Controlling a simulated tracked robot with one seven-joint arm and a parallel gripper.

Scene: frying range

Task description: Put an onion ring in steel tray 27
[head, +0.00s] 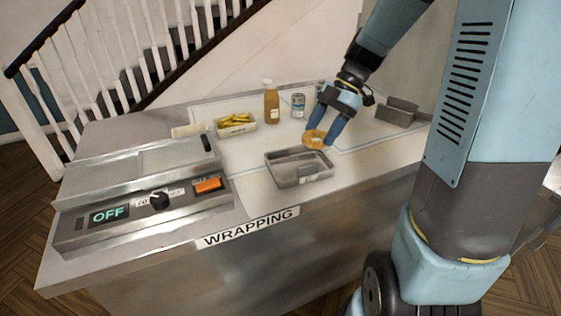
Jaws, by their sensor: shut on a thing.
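A golden onion ring (314,139) is between the blue fingertips of my gripper (320,132). My gripper points down and is shut on the ring. The ring is behind and a little right of a steel tray (291,181) near the counter's front edge. This tray looks empty and bears a small tag on its front, too small to read. A second steel tray (396,111) stands at the back right, to the right of my gripper. I cannot read a number on it. Whether the ring touches the counter is unclear.
A wrapping machine (150,185) with an OFF display fills the counter's left side. A box of fries (236,125), a sauce bottle (271,103) and a can (298,105) stand behind the front tray. Counter around the front tray is clear.

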